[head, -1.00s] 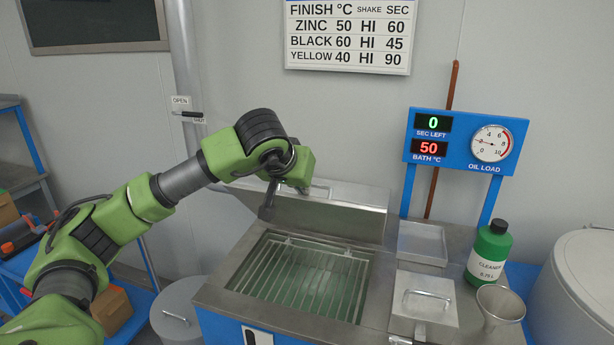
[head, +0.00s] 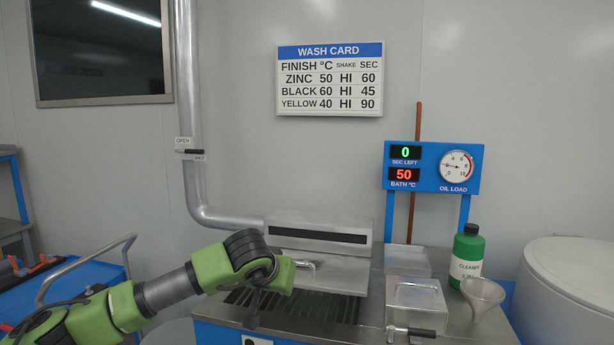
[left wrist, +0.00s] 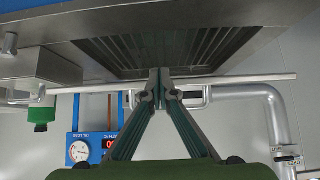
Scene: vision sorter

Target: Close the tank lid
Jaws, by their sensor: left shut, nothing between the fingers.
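The tank lid (head: 338,278) is a grey metal panel with a bar handle (head: 305,265). In the head view it slopes forward over the tank (head: 225,312), partly open, and the dark slatted interior shows below its front edge. My left gripper (head: 253,302) is at the lid's left front, fingers pointing down. In the left wrist view its fingers (left wrist: 160,75) are shut and empty, close to the lid's edge (left wrist: 240,82) and handle. I cannot tell whether they touch the lid. The slatted tank opening (left wrist: 150,48) is also in that view. My right gripper is not in view.
A lidded steel box (head: 415,300), green cleaner bottle (head: 467,255) and funnel (head: 482,293) stand right of the tank. A blue display panel (head: 433,166) is behind them. A pipe (head: 195,195) runs down the wall. A white drum (head: 570,290) is at far right.

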